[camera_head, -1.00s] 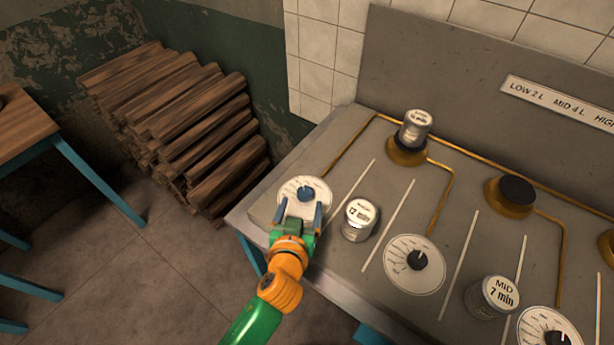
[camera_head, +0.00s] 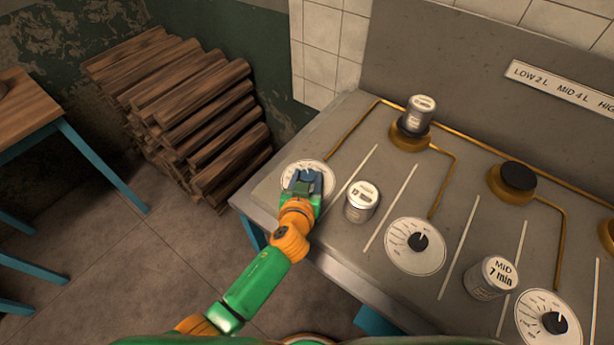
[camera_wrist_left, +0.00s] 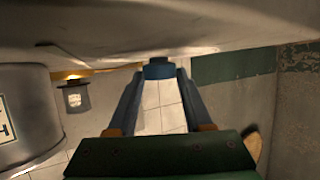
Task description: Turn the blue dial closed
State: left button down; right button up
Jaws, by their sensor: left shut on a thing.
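The blue dial (camera_head: 308,173) sits on a round white scale plate (camera_head: 318,166) at the left end of the grey counter. My left gripper (camera_head: 305,180) is at the dial, its two blue-grey fingers shut on it. In the left wrist view the blue dial (camera_wrist_left: 159,69) shows between the fingertips of the left gripper (camera_wrist_left: 158,76). The fingers hide much of the dial and the lower part of its scale, so I cannot read its setting. My right gripper is not in view.
A silver can (camera_head: 361,202) stands close to the right of my left gripper. Black dials (camera_head: 418,241) on white plates sit further right. Another can (camera_head: 492,278) stands at the front right. A can (camera_head: 418,114) stands on the back left burner. Stacked logs (camera_head: 190,115) lie left of the counter.

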pick_arm(q)
jog(key=shift+a+r+m+h+p, duration=0.1)
jog(key=shift+r+m+h+p, duration=0.1)
jog(key=shift+m+h+p, duration=0.3)
jog(key=m+h+p, duration=0.2)
jog(key=shift+w+a+r+g+p, duration=0.1)
jog(key=shift+a+r+g+p, duration=0.1)
jog(key=shift+g+p, duration=0.2)
jog(key=shift+w+a+f+m+g+h+p, duration=0.15)
jog(key=shift+m+g+h+p, duration=0.35)
jog(key=shift+m+h, duration=0.4)
jog(key=shift+f+m+g+h, duration=0.1)
jog(key=shift+m+g+h, duration=0.3)
jog(key=shift+w+a+f+m+g+h+b, duration=0.1)
jog(key=shift+f+m+g+h+b, duration=0.15)
jog(key=shift+m+g+h+b, duration=1.05)
jog(key=shift+m+h+b, duration=0.2)
jog(key=shift+m, duration=0.2)
jog(key=shift+r+m+g+h+b, duration=0.1)
jog(key=shift+m+g+h+b, duration=0.3)
jog(key=shift+m+g+b, duration=0.2)
